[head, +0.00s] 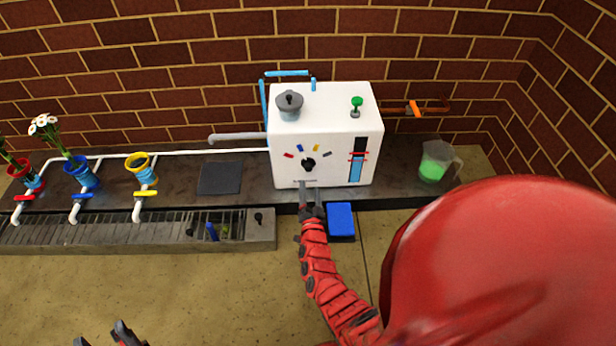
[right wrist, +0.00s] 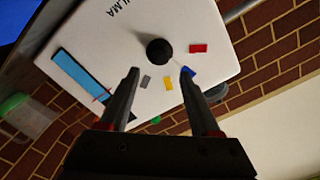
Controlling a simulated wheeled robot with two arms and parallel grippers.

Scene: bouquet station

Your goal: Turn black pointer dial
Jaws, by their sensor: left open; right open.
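The black pointer dial (head: 308,165) sits on the front of a white box (head: 285,168), with red, blue, yellow and grey marks in an arc above it. The right wrist view, turned nearly upside down, also shows the dial (right wrist: 159,51). Which mark its pointer faces is too small to tell. My right gripper (head: 310,190) is open and empty, just below the dial in the head view. In the right wrist view its fingertips (right wrist: 160,72) are spread, with the dial beyond the gap between them. My left gripper (head: 102,338) is open at the bottom left, far from the box.
The box carries a grey lidded pot (head: 289,104), a green knob (head: 357,102) and a blue level gauge (head: 356,169). A jug with green liquid (head: 436,161) stands to the right. Coloured flower pots (head: 139,167) stand left. A blue block (head: 341,218) lies below the box.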

